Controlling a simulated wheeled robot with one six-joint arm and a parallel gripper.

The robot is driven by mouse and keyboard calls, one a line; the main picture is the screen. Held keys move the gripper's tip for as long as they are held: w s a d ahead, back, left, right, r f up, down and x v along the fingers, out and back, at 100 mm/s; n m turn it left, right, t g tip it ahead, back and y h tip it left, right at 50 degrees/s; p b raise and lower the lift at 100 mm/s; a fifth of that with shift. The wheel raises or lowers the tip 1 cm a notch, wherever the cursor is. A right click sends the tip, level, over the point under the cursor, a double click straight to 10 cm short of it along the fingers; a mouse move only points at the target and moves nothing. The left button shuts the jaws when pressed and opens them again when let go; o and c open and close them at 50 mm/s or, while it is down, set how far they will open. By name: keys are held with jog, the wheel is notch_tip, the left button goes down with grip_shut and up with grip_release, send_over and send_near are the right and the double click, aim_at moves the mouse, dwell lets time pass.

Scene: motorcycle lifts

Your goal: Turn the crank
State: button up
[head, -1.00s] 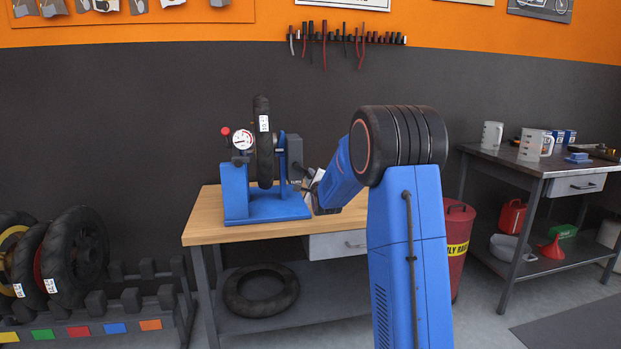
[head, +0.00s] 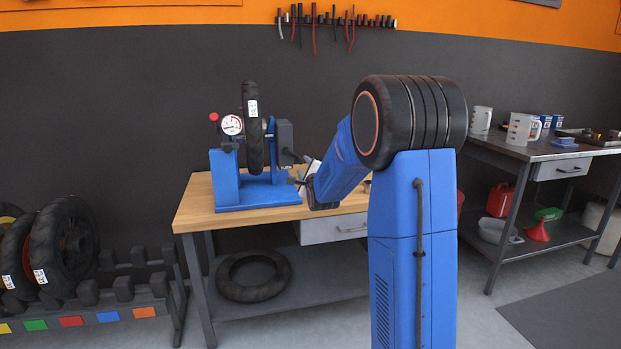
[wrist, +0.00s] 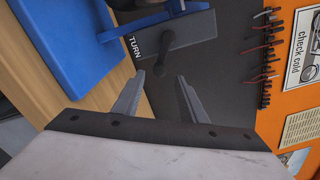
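The crank is on the right side of a blue tyre stand (head: 228,182) on the wooden-topped bench. In the wrist view the crank arm (wrist: 178,38) is a grey bar marked "TURN" with a dark handle (wrist: 148,68) sticking out towards me. In the head view the crank (head: 291,158) is small and close to my gripper (head: 300,180). In the wrist view my gripper (wrist: 157,82) has its two grey fingers spread apart. The handle lies just beyond and between the fingertips; nothing is visibly gripped. I cannot tell whether the handle end is between the fingers in depth.
The stand holds an upright tyre (head: 253,125) and a gauge (head: 231,125). A loose tyre (head: 253,275) lies on the shelf below. A tyre rack (head: 100,310) is at left, and another workbench (head: 525,152) is at right. The benchtop (head: 196,208) has bare wood at front left.

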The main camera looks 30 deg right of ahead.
jog(key=v, duration=1)
jog(key=shift+s+a, duration=0.1)
jog(key=shift+s, duration=0.05)
jog(key=s+a+f+n+g+y, duration=0.2)
jog(key=s+a+n+g, duration=0.1)
jog(key=s+a+n, duration=0.4)
jog(key=s+a+f+n+g+y, duration=0.1)
jog(key=s+a+n+g, duration=0.2)
jog(key=s+a+n, duration=0.5)
jog(key=s+a+f+n+g, duration=0.1)
jog(key=s+f+n+g, duration=0.1)
jog(key=s, duration=0.8)
jog(key=s+a+f+n+g+y, duration=0.1)
jog(key=s+n, duration=0.4)
jog(key=s, duration=0.5)
jog(key=s+a+f+n+g+y, duration=0.1)
jog(key=s+a+f+n+g, duration=0.2)
jog(key=s, duration=0.6)
jog(key=shift+s+a+f+n+g, duration=0.3)
jog(key=shift+s+f+n, duration=0.1)
jog(key=shift+f+n, duration=0.25)
